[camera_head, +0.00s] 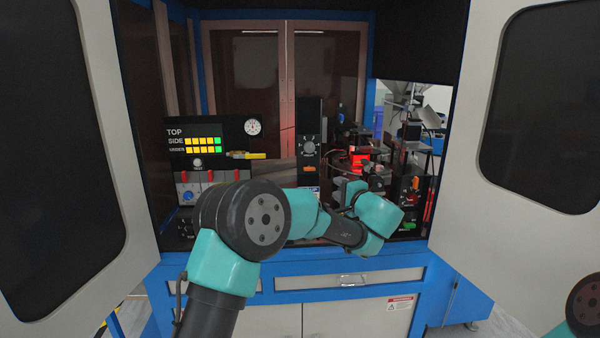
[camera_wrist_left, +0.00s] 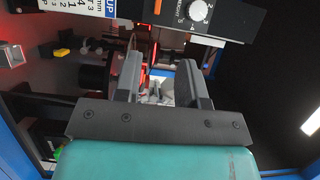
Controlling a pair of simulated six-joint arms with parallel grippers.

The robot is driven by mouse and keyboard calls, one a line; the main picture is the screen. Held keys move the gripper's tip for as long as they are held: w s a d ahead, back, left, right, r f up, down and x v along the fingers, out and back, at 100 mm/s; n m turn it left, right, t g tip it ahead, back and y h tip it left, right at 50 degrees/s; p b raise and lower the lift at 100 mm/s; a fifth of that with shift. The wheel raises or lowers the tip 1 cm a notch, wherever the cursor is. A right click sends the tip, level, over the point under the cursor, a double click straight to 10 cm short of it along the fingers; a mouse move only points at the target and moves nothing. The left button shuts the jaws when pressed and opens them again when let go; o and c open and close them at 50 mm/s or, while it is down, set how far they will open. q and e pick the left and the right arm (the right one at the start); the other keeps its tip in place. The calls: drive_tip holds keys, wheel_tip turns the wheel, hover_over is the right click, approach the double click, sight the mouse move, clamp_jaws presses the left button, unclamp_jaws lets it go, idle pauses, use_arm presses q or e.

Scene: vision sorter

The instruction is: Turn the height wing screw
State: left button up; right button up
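The height wing screw cannot be told apart for sure. An orange handle-like part (camera_head: 309,169) sits low on the black upright panel, below a round grey dial (camera_head: 308,147). In the left wrist view the orange part (camera_wrist_left: 157,8) and dial (camera_wrist_left: 197,10) are at the top edge, beside a white scale marked UP (camera_wrist_left: 85,5). My left gripper (camera_wrist_left: 160,85) is open, with nothing seen held between its fingers. In the head view it (camera_head: 345,187) is to the right of and below the orange part, partly hidden by my arm. My right gripper is out of view.
A display panel (camera_head: 183,133) with a gauge (camera_head: 252,127) stands left. A red-lit mechanism (camera_head: 357,158) and a control box (camera_head: 413,190) are close on the right. A black cylinder (camera_wrist_left: 98,72) is beside the fingers. Open cabinet doors (camera_head: 75,200) flank the opening.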

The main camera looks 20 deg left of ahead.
use_arm(q)
approach(311, 170)
drive_tip(key=x, duration=0.9)
drive_tip(key=shift+w+a, duration=0.15)
drive_tip(key=shift+a, duration=0.05)
idle(0.4)
clamp_jaws()
